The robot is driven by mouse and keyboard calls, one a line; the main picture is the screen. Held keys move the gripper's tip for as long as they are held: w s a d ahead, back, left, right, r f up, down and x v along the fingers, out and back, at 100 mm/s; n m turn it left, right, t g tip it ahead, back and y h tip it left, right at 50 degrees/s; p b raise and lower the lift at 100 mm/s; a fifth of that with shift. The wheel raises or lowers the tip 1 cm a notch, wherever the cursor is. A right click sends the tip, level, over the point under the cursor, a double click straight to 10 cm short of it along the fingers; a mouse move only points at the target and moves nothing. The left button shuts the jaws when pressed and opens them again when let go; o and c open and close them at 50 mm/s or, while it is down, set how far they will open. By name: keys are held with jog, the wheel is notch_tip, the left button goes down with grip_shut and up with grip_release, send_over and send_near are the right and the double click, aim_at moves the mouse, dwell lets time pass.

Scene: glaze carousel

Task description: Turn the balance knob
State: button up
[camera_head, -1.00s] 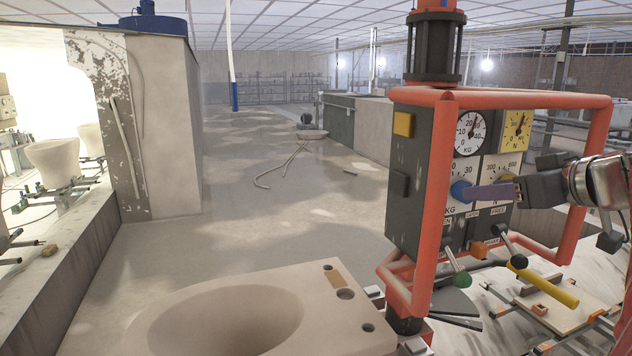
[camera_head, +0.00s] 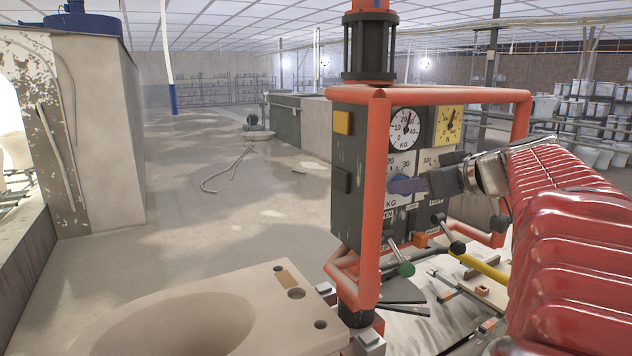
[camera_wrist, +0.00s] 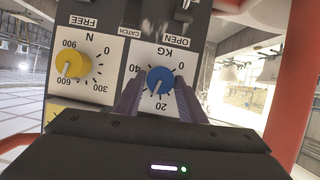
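A blue round knob (camera_wrist: 160,80) with a white pointer sits on a white scale marked KG on the grey control panel (camera_head: 350,212). The wrist view shows it upside down, with the pointer toward the lower left, near 20. My gripper (camera_wrist: 160,88) has its two purple fingers on either side of this knob, with a gap between them. Whether they touch it I cannot tell. In the head view my gripper (camera_head: 400,187) is at the panel front and hides most of the knob. A yellow knob (camera_wrist: 70,69) marked N sits beside it.
Round KG (camera_head: 404,128) and yellow N (camera_head: 449,125) gauges are above the knobs. A red tube frame (camera_head: 372,190) surrounds the panel. Levers with green (camera_head: 406,269) and black ends stick out below. A pale ceramic basin (camera_head: 180,325) stands in front.

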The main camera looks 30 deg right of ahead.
jog(key=c, duration=0.6)
jog(key=shift+a, duration=0.3)
jog(key=shift+c, duration=0.2)
jog(key=shift+d, duration=0.25)
